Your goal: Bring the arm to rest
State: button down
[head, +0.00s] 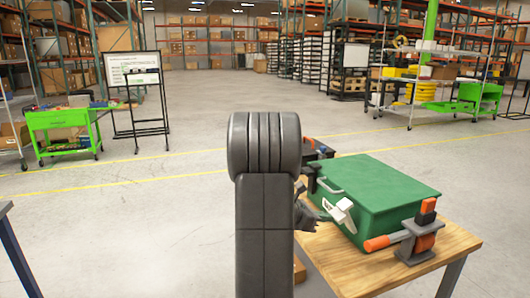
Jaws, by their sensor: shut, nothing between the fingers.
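My own dark grey arm stands upright in the middle of the head view, with its thick rounded joint at the top. My gripper (306,214) shows only in part, as dark pieces at the right edge of the arm, by the left side of the green case. It is shut and holds nothing; the arm hides much of it. I cannot tell whether it touches the case.
The green case (385,192) with a pale latch (340,211) lies on a wooden table (452,244). A grey and orange clamp (418,238) stands at its front right corner. Open floor (150,225) lies left. Green carts (66,118) and shelves stand farther back.

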jog(key=shift+s+a+f+t+h+b, duration=0.15)
jog(key=shift+f+h+b, duration=0.55)
jog(key=shift+b, duration=0.7)
jog(key=shift+s+a+f+t+h+b, duration=0.1)
jog(key=shift+a+f+t+h+b, duration=0.3)
jog(key=shift+f+b, duration=0.75)
jog(key=shift+s+a+f+t+h+b, duration=0.1)
jog(key=shift+f+h+b, duration=0.55)
jog(key=shift+b, duration=0.95)
jog(key=f+h+b, duration=0.1)
jog(key=b, duration=0.3)
jog(key=shift+f+t+h, duration=0.35)
jog(key=shift+d+f+b, duration=0.1)
jog(key=shift+f+b, duration=0.15)
jog(key=shift+b, duration=0.1)
jog(key=shift+a+f, duration=0.3)
jog(key=shift+a, duration=0.15)
jog(key=shift+s, duration=0.1)
